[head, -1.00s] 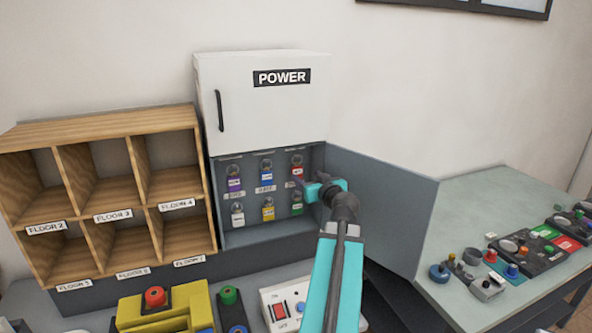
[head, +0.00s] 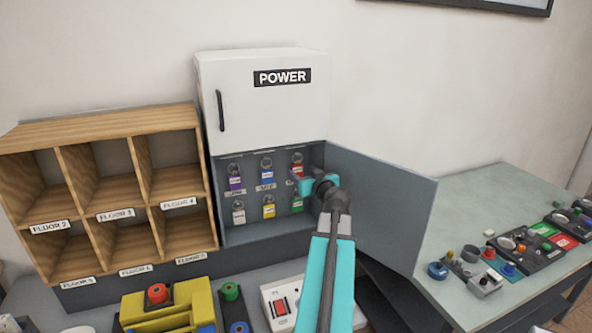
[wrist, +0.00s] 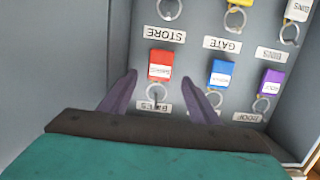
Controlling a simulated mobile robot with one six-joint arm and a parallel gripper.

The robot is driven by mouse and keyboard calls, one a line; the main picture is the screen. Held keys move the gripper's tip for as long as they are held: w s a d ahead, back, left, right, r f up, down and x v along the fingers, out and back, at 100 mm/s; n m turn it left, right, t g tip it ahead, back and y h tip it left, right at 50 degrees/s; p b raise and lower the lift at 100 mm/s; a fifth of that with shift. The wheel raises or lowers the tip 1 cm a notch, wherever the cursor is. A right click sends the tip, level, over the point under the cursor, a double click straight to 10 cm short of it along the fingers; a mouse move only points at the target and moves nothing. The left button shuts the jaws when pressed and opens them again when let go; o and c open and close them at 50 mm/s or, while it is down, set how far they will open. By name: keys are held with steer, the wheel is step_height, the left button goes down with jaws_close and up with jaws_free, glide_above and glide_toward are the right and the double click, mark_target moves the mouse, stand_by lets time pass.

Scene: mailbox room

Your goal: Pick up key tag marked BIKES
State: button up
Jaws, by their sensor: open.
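A red key tag (wrist: 160,65) with a small white label hangs in the wrist view, which is upside down. Its ring (wrist: 157,93) is beside a partly covered sign (wrist: 155,106) that appears to read BIKES. In the head view the red tag (head: 297,170) is at the right of the cabinet's upper row. My gripper (wrist: 159,76) is open, its two dark fingers on either side of the tag in the picture; contact and depth cannot be told. In the head view my gripper (head: 297,182) is just below the tag, inside the cabinet opening.
A blue tag (wrist: 222,75) and a purple tag (wrist: 270,82) hang beside the red one. A lower row includes a green tag (head: 297,203) and a yellow tag (head: 268,206). The open cabinet door (head: 385,205) stands close to the right of my arm.

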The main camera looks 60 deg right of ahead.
mark_target(298, 169)
steer(key=shift+p+x, duration=0.7)
steer(key=shift+x, duration=1)
steer(key=shift+c, duration=0.2)
steer(key=c, duration=1.1)
